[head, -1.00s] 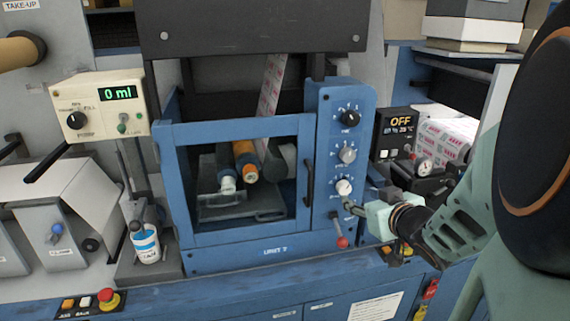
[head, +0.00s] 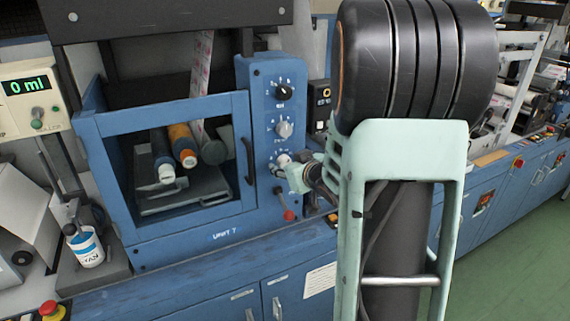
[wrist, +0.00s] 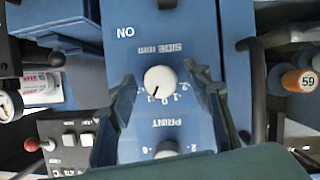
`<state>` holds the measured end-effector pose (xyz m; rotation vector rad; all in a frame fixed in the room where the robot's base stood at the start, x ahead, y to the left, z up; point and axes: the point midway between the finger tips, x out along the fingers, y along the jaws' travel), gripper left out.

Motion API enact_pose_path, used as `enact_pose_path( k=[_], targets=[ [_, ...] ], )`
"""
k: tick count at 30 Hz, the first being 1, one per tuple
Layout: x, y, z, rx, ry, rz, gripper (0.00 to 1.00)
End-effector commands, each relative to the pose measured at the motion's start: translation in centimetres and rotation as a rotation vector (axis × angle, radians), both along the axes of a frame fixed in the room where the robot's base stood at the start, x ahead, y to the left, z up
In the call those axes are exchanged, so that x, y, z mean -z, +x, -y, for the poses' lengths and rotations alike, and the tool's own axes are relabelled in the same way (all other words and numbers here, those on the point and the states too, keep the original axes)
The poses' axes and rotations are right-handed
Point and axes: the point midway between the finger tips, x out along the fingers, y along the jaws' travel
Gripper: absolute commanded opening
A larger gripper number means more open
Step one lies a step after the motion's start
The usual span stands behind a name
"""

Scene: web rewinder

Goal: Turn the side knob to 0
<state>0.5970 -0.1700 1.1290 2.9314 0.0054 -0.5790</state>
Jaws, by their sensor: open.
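The side knob is the white, lowest knob (head: 283,160) on the blue panel of the unit. In the wrist view, which is upside down, the knob (wrist: 160,79) sits by the "SIDE mm" label. Its dark pointer line points down and slightly left in that picture. The scale figures are small and partly hidden, so I cannot tell the exact reading. My gripper (head: 288,172) is at the knob in the head view. In the wrist view my gripper (wrist: 160,80) is open, one finger on each side of the knob, with gaps visible.
A grey knob (head: 283,129) and a black knob (head: 284,90) sit above on the panel. A red-ended lever (head: 288,214) hangs just below my gripper. A dark door handle (head: 248,161) stands left of the panel. My arm hides much to the right.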

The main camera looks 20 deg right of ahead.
Motion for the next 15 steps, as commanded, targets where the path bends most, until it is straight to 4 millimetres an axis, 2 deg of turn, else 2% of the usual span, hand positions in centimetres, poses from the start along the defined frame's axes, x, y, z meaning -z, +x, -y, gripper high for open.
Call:
enact_pose_path(
  k=[7, 15],
  targets=[
    [0.01, 0.03, -0.02, 0.0, 0.0, 0.0, 0.45],
    [0.01, 0.01, -0.02, 0.0, 0.0, 0.0, 0.15]
  ],
)
